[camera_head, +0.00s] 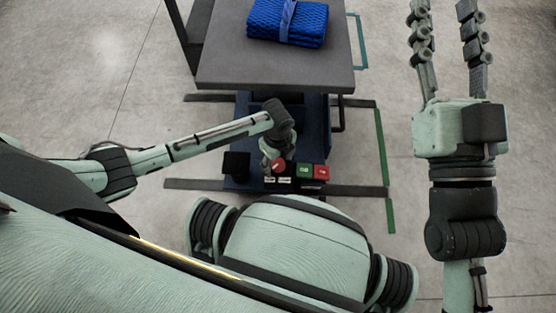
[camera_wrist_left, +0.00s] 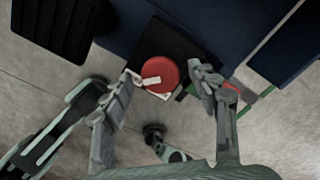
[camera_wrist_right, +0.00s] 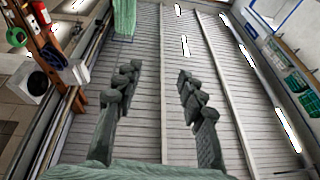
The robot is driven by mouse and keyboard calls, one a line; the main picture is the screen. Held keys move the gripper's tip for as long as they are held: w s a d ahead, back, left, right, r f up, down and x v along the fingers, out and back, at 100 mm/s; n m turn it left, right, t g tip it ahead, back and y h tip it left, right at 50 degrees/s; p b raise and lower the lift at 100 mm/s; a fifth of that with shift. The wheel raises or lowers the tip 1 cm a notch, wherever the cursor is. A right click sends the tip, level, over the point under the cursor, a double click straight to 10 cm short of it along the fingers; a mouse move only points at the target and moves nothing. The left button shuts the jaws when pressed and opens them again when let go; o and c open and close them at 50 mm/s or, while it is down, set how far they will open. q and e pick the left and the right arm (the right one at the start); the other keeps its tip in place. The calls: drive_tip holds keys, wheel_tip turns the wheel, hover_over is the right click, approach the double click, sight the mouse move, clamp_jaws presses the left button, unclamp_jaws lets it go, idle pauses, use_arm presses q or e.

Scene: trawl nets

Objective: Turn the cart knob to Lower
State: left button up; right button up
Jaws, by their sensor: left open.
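The cart's red round knob (camera_wrist_left: 159,74) shows in the left wrist view with a pale pointer bar across it, on a dark panel. In the head view the knob (camera_head: 278,166) sits at the left of the panel, with small white labels below it that I cannot read. My left gripper (camera_wrist_left: 166,88) is open, with one finger on each side of the knob; I cannot tell whether either finger touches it. In the head view my left wrist partly covers the panel. My right gripper (camera_head: 450,45) is open and empty, raised at the right, away from the cart.
A green button (camera_head: 304,170) and a red button (camera_head: 321,172) sit right of the knob. A folded blue net (camera_head: 288,22) with a strap lies on the grey cart top (camera_head: 270,68). A black box (camera_head: 236,165) is left of the panel. Floor at the right is clear.

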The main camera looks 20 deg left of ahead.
use_arm(q)
drive_tip(key=shift+c, duration=0.5)
drive_tip(key=c, duration=1)
